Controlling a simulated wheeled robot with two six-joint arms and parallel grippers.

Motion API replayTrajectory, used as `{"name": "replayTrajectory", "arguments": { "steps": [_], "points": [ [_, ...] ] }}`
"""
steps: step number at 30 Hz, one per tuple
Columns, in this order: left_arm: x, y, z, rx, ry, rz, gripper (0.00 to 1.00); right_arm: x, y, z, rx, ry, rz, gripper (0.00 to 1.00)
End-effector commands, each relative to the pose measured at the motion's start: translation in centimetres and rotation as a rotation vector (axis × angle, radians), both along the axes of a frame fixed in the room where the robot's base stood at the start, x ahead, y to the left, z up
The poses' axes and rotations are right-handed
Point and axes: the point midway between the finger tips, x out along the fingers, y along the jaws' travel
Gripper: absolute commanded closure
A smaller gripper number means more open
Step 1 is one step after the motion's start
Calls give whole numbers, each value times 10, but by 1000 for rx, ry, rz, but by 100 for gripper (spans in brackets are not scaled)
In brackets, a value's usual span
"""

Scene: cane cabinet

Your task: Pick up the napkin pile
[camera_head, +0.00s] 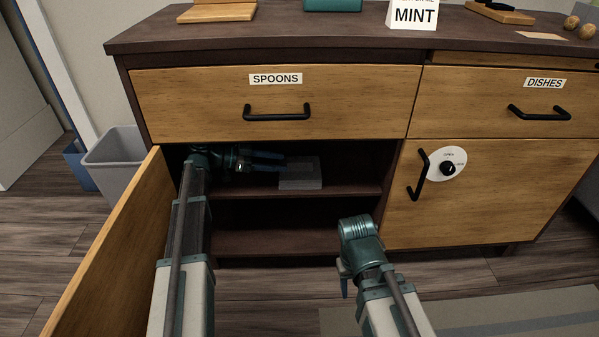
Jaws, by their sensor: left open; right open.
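A grey, flat-topped stack (300,175), which looks like the napkin pile, sits on the upper inside shelf of the open cabinet (350,183). My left gripper (268,161) is inside this compartment, open, with its fingers pointing right toward the pile. Its fingertips are close to the pile's left side; I cannot tell whether they touch. The pile's front and top show, and its back is dim in shadow. My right gripper (344,284) is outside, in front of the cabinet and low, open, and seen mostly from behind.
The open cabinet door (120,255) stands left of my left arm. Above the compartment is the shut SPOONS drawer (200,100). The DISHES drawer (460,100) and a door with a dial (500,190) are shut at right. A grey bin (112,160) stands left.

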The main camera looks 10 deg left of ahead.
Motion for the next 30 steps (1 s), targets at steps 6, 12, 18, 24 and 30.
{"name": "replayTrajectory", "arguments": {
  "steps": [6,12,18,24,30],
  "points": [
    [5,-9,-4,1,0,1,38,0,0,-4,0,0,0,50],
    [14,-22,-10,1,0,-2,38,0,0,-9,0,0,0,50],
    [28,-46,-18,1,0,-1,38,0,0,-18,0,0,0,50],
    [30,-52,-18,1,0,1,38,0,0,-18,0,0,0,50],
    [30,-51,-18,1,0,1,57,0,0,-18,0,0,0,50]
  ]
}}
